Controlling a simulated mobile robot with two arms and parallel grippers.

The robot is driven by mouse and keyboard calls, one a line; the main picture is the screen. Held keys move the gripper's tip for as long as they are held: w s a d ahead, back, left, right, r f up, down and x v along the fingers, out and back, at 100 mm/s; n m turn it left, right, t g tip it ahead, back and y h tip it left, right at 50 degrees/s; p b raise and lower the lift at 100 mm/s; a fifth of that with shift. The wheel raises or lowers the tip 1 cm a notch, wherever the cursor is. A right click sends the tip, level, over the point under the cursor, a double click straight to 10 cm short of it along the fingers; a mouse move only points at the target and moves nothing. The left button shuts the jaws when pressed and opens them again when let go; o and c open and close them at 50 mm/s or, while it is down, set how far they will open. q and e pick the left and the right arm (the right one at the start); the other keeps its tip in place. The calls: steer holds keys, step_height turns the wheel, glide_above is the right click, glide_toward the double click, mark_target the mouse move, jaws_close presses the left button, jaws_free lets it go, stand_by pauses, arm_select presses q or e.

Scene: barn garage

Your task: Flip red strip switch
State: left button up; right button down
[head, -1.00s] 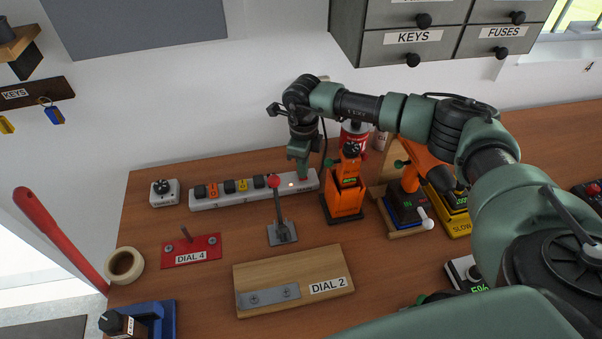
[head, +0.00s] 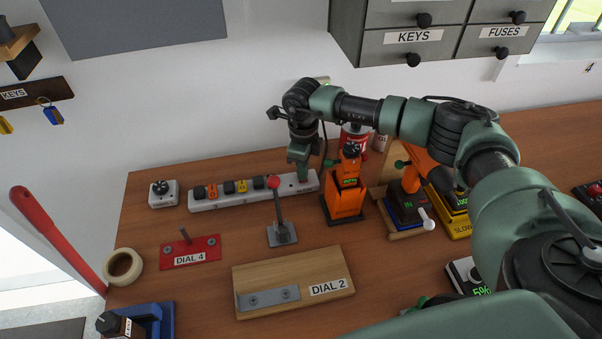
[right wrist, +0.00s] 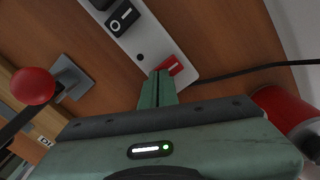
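The white power strip (head: 215,202) lies along the back of the wooden bench, with black and orange or yellow pieces along it. In the right wrist view, the strip (right wrist: 183,45) has a red piece with pale marks (right wrist: 174,66) at its end, a small dark round spot and a black rocker marked O and I. My right gripper (head: 299,178) points down at the strip's right end. Its fingers (right wrist: 156,76) are together and empty, with tips at the red piece's edge, partly covering it. I cannot tell whether they touch. My left gripper is not in view.
A lever with a red knob (head: 273,182) stands just in front of the strip. An orange jack-like device (head: 346,201) and a red can (head: 353,138) stand right of the gripper. A DIAL 2 board (head: 320,267) lies in front.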

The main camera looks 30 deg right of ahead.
steer(key=shift+w+r+p, duration=0.1)
steer(key=shift+r+p, duration=0.3)
steer(key=shift+r, duration=0.3)
steer(key=shift+r+p, duration=1.35)
steer(key=shift+r, duration=1.3)
steer(key=shift+f, duration=0.1)
